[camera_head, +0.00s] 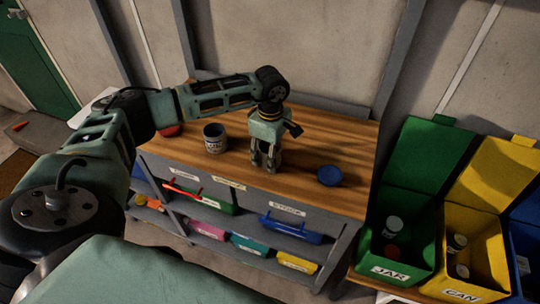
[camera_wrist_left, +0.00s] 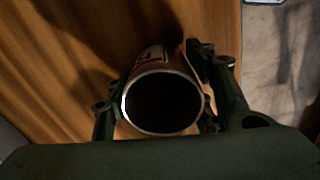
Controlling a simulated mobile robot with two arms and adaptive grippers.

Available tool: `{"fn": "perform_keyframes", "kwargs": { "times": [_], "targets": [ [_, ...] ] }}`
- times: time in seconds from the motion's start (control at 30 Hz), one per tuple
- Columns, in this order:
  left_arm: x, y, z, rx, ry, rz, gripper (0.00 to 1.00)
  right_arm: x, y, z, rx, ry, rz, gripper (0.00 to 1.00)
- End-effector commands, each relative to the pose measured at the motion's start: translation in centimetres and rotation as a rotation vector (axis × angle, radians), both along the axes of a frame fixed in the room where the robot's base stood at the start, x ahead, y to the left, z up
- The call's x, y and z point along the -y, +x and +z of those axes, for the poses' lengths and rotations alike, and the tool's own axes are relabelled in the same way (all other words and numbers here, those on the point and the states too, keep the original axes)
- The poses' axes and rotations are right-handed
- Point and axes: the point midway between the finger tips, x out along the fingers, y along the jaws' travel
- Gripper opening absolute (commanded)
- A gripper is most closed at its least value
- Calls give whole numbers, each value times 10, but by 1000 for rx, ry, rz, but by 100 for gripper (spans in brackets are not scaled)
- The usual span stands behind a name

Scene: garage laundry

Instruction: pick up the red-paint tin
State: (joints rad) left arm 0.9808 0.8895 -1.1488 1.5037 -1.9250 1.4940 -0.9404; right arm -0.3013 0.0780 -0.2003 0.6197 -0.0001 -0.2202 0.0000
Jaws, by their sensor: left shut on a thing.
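My left gripper (camera_head: 265,166) points down over the wooden bench top, near its front edge. In the left wrist view its fingers (camera_wrist_left: 165,115) are shut on an open-topped, dark-inside tin (camera_wrist_left: 152,66) with a little red and white on its side. The tin is mostly hidden by the fingers in the head view. I cannot tell whether it is clear of the bench. A second open tin (camera_head: 214,139), grey with a dark label, stands on the bench to the left of the gripper. My right gripper is not in view.
A round blue lid or dish (camera_head: 329,176) lies on the bench (camera_head: 345,140) to the right. Open green (camera_head: 411,255) and yellow (camera_head: 463,290) crates stand at right.

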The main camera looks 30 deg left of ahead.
Motion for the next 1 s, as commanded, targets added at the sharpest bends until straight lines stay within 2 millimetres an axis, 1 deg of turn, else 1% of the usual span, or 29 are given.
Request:
{"fn": "perform_keyframes", "kwargs": {
  "times": [0.03, 0.23, 0.47, 0.57, 0.67, 0.77, 0.8, 0.87, 1.0],
  "targets": [
    [0, 0, 0, 1, 0, 0, 31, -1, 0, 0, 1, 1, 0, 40],
    [0, 0, 1, 2, -1, 0, 14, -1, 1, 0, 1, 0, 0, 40],
    [0, 1, 2, 2, -1, 0, 14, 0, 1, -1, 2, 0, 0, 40],
    [0, 1, 7, 4, -1, 1, 14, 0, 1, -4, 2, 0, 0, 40],
    [0, 2, 17, 6, -2, 0, 14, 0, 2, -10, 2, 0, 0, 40],
    [0, 2, 33, 8, 0, 0, 14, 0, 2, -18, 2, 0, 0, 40],
    [0, 2, 41, 9, 0, -1, 14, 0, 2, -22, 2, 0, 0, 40],
    [16, -4, 48, 6, -4, -8, 14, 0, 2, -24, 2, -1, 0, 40],
    [45, -17, 66, 6, -3, -8, 14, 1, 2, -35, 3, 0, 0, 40]
  ]
}}
